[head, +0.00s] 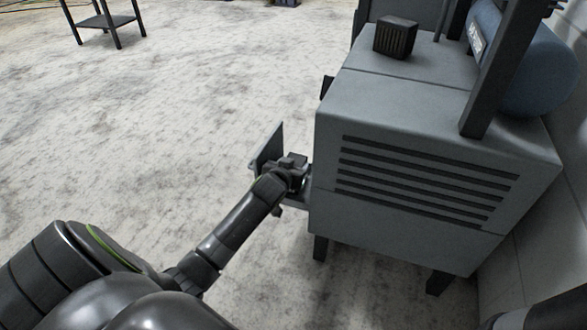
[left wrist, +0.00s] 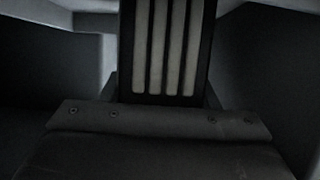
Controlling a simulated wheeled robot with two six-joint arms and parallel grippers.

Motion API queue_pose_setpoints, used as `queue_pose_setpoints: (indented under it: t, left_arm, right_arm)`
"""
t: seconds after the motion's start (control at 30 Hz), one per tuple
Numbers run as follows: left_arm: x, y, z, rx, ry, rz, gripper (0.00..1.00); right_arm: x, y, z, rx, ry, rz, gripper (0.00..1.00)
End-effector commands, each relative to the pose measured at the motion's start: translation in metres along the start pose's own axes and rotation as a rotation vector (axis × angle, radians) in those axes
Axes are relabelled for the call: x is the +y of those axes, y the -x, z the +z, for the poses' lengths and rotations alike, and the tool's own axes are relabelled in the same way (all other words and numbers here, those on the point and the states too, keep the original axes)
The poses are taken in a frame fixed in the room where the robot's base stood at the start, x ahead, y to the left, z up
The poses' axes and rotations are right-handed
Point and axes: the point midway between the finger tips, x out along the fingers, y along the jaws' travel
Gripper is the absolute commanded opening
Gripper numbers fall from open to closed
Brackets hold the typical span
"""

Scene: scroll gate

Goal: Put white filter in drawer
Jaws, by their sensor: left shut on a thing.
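The white filter (left wrist: 168,45) shows in the left wrist view as pale upright slats in a dark frame, straight ahead of my gripper. My left gripper (head: 293,165) is shut on it; the fingertips are hard to make out. In the head view the gripper is at the open drawer (head: 267,146), which sticks out from the left side of the grey cabinet. The gripper and wrist hide most of the drawer's inside and the filter there. I cannot tell whether the filter touches the drawer floor. My right gripper is not in view.
The grey cabinet (head: 415,130) with a slotted front stands on short legs at the right. A dark ribbed block (head: 395,38) and a blue tank (head: 525,65) are on or behind it. A dark post (head: 500,70) rises at its right.

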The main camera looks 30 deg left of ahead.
Motion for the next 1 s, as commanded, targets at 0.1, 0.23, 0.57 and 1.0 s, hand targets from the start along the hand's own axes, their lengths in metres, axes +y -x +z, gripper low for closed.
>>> queue_pose_setpoints:
  t: [0.1, 0.23, 0.57, 1.0]
  left_arm:
    - [0.0001, -0.0006, 0.0010, 0.001, 0.000, 0.000, 0.29]
    - [0.0001, -0.0004, 0.0007, 0.001, 0.000, 0.000, 0.29]
    - [-0.0002, -0.0015, 0.0038, -0.001, 0.000, -0.001, 0.67]
    - [-0.0001, 0.0006, 0.0004, 0.000, 0.000, 0.000, 0.76]
  right_arm:
    - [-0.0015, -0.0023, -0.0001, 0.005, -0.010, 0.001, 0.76]
    - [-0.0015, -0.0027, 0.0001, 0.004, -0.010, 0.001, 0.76]
    - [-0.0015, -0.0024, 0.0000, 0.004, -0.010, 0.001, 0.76]
    - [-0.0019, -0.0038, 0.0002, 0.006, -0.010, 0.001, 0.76]
